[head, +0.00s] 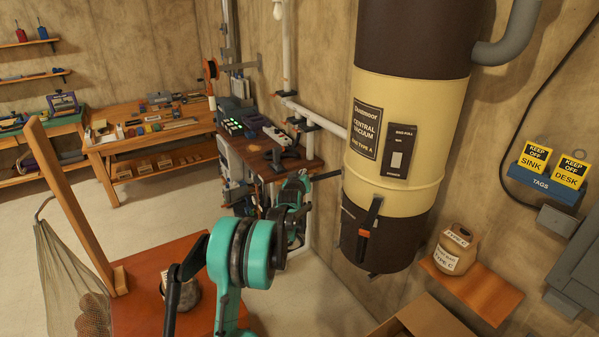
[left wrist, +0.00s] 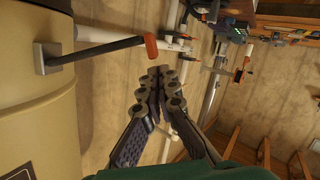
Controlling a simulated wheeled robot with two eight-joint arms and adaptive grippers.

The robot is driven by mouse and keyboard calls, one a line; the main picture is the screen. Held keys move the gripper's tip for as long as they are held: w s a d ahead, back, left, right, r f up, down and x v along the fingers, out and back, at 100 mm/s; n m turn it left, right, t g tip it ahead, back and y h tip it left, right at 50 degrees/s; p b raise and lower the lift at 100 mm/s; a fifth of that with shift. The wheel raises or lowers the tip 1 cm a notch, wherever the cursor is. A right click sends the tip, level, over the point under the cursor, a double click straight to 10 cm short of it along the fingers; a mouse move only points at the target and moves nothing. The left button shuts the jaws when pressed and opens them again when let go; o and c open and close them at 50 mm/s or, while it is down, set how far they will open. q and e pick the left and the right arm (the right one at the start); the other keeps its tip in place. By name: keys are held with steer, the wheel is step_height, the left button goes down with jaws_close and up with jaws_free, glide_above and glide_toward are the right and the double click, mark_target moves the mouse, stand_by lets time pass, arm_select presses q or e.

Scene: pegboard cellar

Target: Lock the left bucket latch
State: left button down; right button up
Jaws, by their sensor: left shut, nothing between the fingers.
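The central vacuum (head: 403,135) hangs on the wall, a cream cylinder with a dark lower bucket (head: 392,252). On its left side a dark latch lever (head: 327,175) sticks out sideways. The left wrist view shows this lever (left wrist: 100,53) reaching from a grey bracket (left wrist: 47,57) to an orange tip (left wrist: 151,47). My left gripper (head: 303,179) is beside that lever, partly hidden behind my arm. Its fingers (left wrist: 158,82) are shut and empty, just beside the orange tip; contact is not visible. A second black lever with an orange part (head: 367,232) hangs down on the bucket's front. My right gripper cannot be made out.
White pipes (head: 287,60) and a dark bench (head: 285,162) with devices stand behind my left gripper. A small shelf (head: 475,285) with a jug (head: 452,250) is right of the bucket. An open cardboard box (head: 425,322) lies below. A red-topped table (head: 140,300) is at front left.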

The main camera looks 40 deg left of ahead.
arm_select(q)
steer(key=shift+w+f, duration=0.1)
steer(key=shift+f, duration=0.2)
steer(key=shift+f, duration=0.1)
